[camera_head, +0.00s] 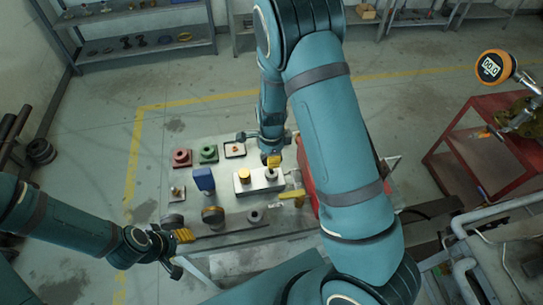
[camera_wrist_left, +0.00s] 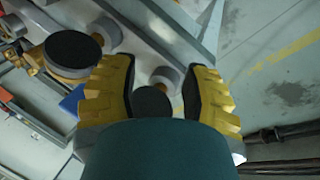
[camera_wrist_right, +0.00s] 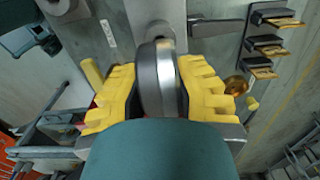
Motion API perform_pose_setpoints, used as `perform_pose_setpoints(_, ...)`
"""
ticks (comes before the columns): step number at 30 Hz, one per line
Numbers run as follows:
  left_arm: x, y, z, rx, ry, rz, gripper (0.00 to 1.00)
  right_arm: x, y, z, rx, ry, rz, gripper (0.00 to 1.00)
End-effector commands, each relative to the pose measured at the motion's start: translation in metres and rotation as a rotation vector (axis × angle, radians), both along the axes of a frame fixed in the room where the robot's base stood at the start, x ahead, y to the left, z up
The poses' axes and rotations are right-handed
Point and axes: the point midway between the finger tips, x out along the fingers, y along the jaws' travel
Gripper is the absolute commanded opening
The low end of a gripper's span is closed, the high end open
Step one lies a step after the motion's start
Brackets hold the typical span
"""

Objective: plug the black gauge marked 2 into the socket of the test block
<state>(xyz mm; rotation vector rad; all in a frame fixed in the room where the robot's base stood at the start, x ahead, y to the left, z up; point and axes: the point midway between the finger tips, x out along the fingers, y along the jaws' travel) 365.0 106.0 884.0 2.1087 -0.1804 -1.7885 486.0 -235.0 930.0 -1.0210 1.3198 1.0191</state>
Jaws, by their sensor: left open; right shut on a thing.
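The pale test block (camera_head: 262,186) lies on the table, with a brass cap on its left part. My right gripper (camera_head: 272,160) is over the block's right part, its yellow fingers pointing down. In the right wrist view it is shut on a round gauge (camera_wrist_right: 158,78), seen edge-on with a dark and silver rim. The gauge's face and mark are turned away, and I cannot tell whether its stem touches the socket. My left gripper (camera_head: 184,236) is open and empty at the table's front left; its spread fingers show in the left wrist view (camera_wrist_left: 152,88).
A red flange (camera_head: 181,157), a green flange (camera_head: 208,153) and a blue block (camera_head: 204,180) stand on the table (camera_head: 225,228). A dark-faced gauge (camera_head: 212,215) stands near the left gripper.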

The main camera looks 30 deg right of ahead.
Motion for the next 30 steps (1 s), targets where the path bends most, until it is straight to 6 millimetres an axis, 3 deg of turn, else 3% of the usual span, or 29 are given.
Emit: perform_pose_setpoints(30,0.0,0.0,-0.015,0.0,0.0,0.0,0.47,0.0,0.0,-0.023,0.0,-0.001,-0.001,0.0)
